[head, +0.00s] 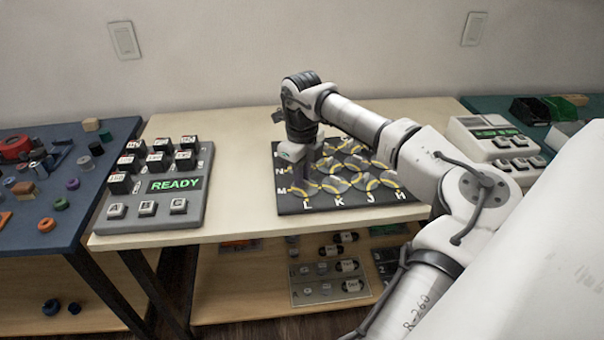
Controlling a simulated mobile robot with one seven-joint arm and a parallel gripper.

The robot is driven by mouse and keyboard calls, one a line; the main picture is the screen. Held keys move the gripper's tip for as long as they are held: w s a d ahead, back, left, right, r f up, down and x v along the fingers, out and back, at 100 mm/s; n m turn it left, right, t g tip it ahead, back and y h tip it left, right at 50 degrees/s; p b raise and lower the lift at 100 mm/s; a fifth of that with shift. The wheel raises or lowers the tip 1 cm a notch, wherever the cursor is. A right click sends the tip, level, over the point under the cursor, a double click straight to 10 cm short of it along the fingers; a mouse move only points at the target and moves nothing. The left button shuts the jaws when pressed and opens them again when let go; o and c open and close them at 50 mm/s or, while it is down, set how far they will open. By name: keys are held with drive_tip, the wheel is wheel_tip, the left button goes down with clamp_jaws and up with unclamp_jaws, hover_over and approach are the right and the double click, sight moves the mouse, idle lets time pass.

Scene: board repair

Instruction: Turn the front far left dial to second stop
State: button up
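A dark board (409,209) lies on the pale table, carrying several round grey dials with yellow arcs in rows. Its front edge is lettered L, K, J, H, and its left edge shows M and N. The dial at the front left corner (305,188), by L and M, is partly covered by my gripper. My gripper (303,180) points down over the board's left side, at or just above that dial. I cannot tell whether it touches. Its fingers are too small and dark to show whether they are open. My arm hides part of the board's right side.
A grey console (190,212) with black labelled blocks, A, B, C keys and a green READY display stands left on the table (240,190). A white device (477,135) stands right. A blue table (75,225) holds loose parts. Panels (330,290) lie on the lower shelf.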

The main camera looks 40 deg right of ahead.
drive_tip(key=o, duration=0.3)
wheel_tip(320, 180, up, 14)
idle(0.5)
drive_tip(key=shift+f, duration=0.1)
idle(0.3)
